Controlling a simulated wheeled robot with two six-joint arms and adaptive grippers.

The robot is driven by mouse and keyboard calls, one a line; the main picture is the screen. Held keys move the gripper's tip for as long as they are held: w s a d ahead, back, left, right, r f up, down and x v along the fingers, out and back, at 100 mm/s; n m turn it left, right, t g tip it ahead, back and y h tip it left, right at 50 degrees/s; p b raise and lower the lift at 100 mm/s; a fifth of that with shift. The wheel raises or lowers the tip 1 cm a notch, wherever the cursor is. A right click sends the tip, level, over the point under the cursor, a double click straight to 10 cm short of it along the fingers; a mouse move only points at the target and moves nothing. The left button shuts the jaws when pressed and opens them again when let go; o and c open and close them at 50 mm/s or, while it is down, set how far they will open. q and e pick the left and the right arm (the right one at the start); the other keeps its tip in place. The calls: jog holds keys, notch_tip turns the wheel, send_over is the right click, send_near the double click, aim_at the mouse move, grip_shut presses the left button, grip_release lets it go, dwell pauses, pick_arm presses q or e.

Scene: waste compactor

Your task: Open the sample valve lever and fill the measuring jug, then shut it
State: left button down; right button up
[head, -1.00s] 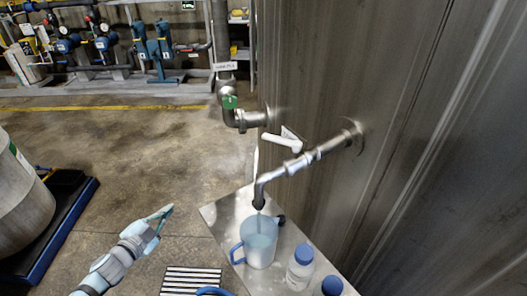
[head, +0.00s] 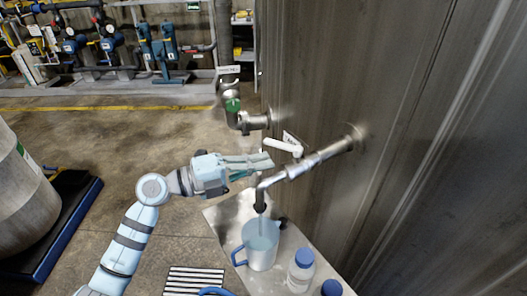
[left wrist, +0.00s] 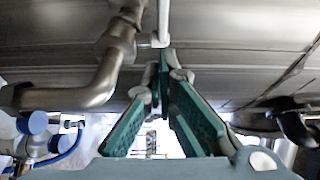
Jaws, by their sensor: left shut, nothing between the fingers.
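The white sample valve lever (head: 283,146) sits on the metal sample pipe (head: 318,162) that comes out of the steel wall. It also shows in the left wrist view (left wrist: 163,18). A thin stream falls from the downturned spout (head: 260,200) into the measuring jug (head: 262,252). The jug is clear with a blue handle, holds bluish liquid and stands upright on the metal shelf (head: 228,212). My left gripper (head: 270,162) is shut and empty, its tips close to the lever and just left of the pipe. I cannot tell whether they touch the lever. My right gripper is out of view.
White bottles with blue caps (head: 301,270) stand right of the jug. A larger pipe with a green tag (head: 233,104) is behind the lever. The steel wall (head: 400,120) bounds the right side. The floor at left is open, up to a tank (head: 22,190).

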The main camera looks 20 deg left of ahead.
aim_at(283, 148)
pick_arm(q)
jog(key=w, duration=0.3)
jog(key=shift+f, duration=0.15)
jog(key=shift+w+a+m+g+b, duration=0.1)
jog(key=shift+w+m+g+b, duration=0.1)
jog(key=shift+m+g+b, duration=0.3)
jog(key=shift+w+g+h+b, duration=0.1)
jog(key=shift+g+h+b, duration=0.2)
jog(key=shift+h+b, duration=0.2)
